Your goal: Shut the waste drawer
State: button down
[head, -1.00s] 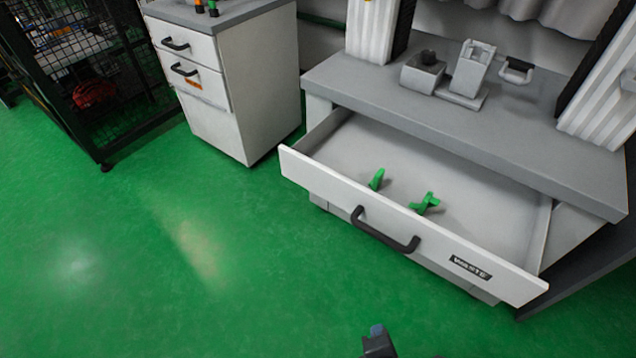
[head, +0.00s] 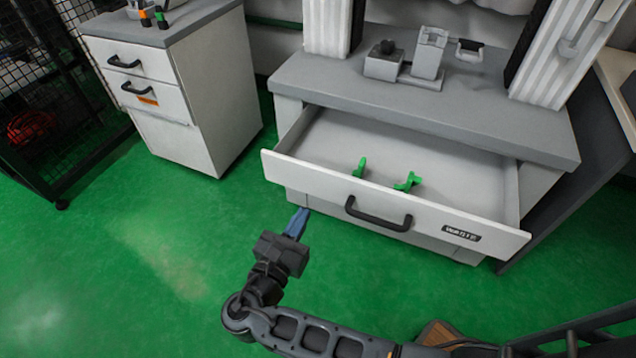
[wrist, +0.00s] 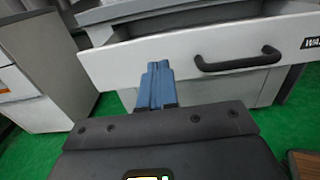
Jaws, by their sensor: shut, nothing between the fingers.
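The waste drawer (head: 300,168) is pulled out of the grey-topped drop tower bench, with a black bar handle (head: 378,214) and a WASTE label on its white front. Two green pieces (head: 407,182) lie inside it. My gripper (head: 301,212) is shut and empty, low in front of the left part of the drawer front. In the wrist view the blue fingers (wrist: 157,72) point at the drawer front (wrist: 120,62), left of the handle (wrist: 238,62). I cannot tell whether they touch it.
A white cabinet (head: 190,100) with two black handles stands to the left, with green floor between it and the bench. A black mesh cage (head: 60,140) is at the far left. Grey fixtures (head: 400,65) stand on the bench top (head: 330,80). The floor (head: 130,250) at front left is clear.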

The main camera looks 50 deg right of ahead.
aim_at(326, 174)
jog(key=b+x, duration=0.1)
jog(key=x, duration=1)
jog(key=shift+s, duration=0.1)
jog(key=b+x, duration=0.1)
jog(key=x, duration=0.9)
jog(key=b+x, duration=0.1)
jog(key=x, duration=1)
jog(key=shift+f, duration=0.25)
jog(key=shift+w+d+b, duration=0.2)
jog(key=shift+d+b, duration=0.1)
jog(key=shift+d, duration=0.2)
jog(key=shift+d+r, duration=0.2)
